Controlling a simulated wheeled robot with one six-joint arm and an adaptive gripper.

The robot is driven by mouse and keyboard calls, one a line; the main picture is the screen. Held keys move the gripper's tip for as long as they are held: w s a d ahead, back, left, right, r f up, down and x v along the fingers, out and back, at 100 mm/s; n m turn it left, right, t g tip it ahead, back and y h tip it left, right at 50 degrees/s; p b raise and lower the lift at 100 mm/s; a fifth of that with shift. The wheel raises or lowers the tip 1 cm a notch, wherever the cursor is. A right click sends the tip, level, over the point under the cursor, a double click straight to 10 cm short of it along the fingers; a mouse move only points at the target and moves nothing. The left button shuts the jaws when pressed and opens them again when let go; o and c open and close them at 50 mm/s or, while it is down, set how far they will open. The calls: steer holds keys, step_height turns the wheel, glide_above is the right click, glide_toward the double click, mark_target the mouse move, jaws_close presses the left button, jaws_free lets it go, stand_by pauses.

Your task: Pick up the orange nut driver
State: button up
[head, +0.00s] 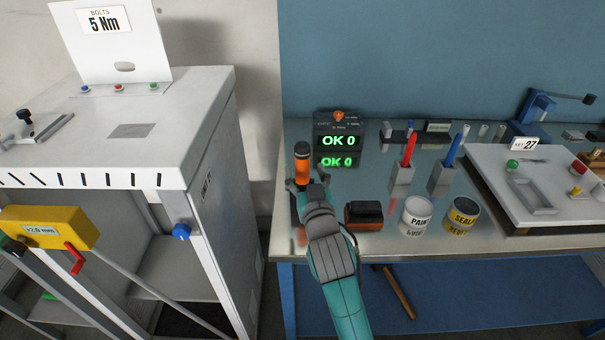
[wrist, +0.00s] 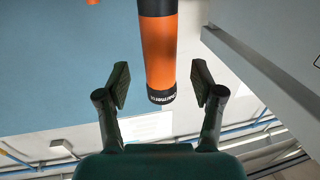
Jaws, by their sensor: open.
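The orange nut driver (head: 302,168) stands upright at the left end of the bench, with a black cap on top and an orange handle. Its lower part is hidden behind my gripper in the head view. In the wrist view its orange handle (wrist: 158,50) with a black, lettered end fills the upper middle. My gripper (head: 307,182) is open, its fingers spread to either side of the handle in the picture. In the wrist view the gripper (wrist: 160,84) shows a gap on both sides of the handle. Neither finger appears to touch it.
Right of my gripper stand a black-and-orange block (head: 363,214), a paint can (head: 416,218) and a sealant can (head: 460,216). Behind are a display (head: 338,142), a red marker (head: 409,149) and a blue marker (head: 453,150) in grey holders. A white cabinet (head: 215,190) stands left, across a gap.

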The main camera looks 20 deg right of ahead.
mark_target(304, 168)
steer(key=shift+w+d+r, duration=0.1)
steer(key=shift+w+d, duration=0.1)
steer(key=shift+w, duration=1.75)
jaws_close()
